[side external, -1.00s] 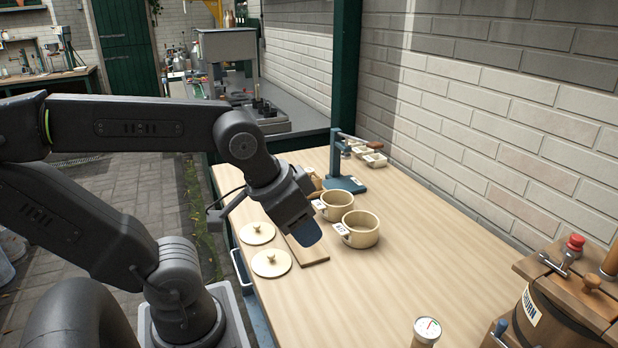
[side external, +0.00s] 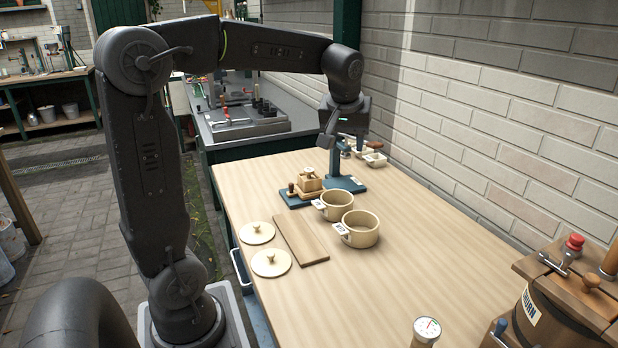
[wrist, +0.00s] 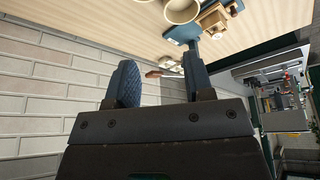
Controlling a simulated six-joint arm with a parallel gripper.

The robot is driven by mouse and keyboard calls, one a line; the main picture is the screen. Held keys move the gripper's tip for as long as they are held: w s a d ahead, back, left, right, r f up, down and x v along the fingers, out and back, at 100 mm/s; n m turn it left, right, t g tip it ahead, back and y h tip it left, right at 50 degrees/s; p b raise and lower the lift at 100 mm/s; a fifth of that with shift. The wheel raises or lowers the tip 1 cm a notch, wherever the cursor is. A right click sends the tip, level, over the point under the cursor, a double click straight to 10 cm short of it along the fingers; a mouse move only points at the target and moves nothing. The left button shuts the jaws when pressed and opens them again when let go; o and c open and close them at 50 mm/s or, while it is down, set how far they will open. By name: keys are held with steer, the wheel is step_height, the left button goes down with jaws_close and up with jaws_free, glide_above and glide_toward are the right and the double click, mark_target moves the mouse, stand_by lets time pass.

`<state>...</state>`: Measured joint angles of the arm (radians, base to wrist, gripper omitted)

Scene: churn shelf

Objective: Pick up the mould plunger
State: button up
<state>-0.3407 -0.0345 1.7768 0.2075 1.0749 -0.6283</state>
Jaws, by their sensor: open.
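My gripper (wrist: 160,60) is open and empty in the wrist view, its two dark blue fingers well apart. In the side view its fingertips are hard to tell from the blue stand (side external: 344,184) near it. A wooden mould (side external: 307,188) with a pale knob on top sits left of that stand; the knobbed part looks like the mould plunger (side external: 308,172). The mould also shows at the top of the wrist view (wrist: 212,20), away from the fingers. My gripper is above and behind the mould, toward the wall, and not touching it.
Two cream pots (side external: 335,205) (side external: 360,230) stand in front of the stand. Two lids (side external: 257,233) (side external: 271,263) and a wooden board (side external: 301,240) lie at left. Small white dishes (side external: 374,159) sit near the brick wall. A wooden churn (side external: 560,310) is front right. The front tabletop is mostly clear.

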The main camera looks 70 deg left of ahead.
steer(key=w+a+f+n+g, duration=0.15)
steer(key=w+a+n, duration=0.25)
steer(key=a, duration=0.6)
steer(key=n+g+y, duration=0.1)
steer(key=n+g, duration=0.1)
steer(key=n, duration=0.3)
glide_toward(309, 169)
steer(key=shift+n, duration=0.4)
steer(key=shift+x, duration=4.65)
steer(key=shift+d, duration=0.1)
steer(key=c, duration=0.7)
steer(key=shift+r, duration=0.1)
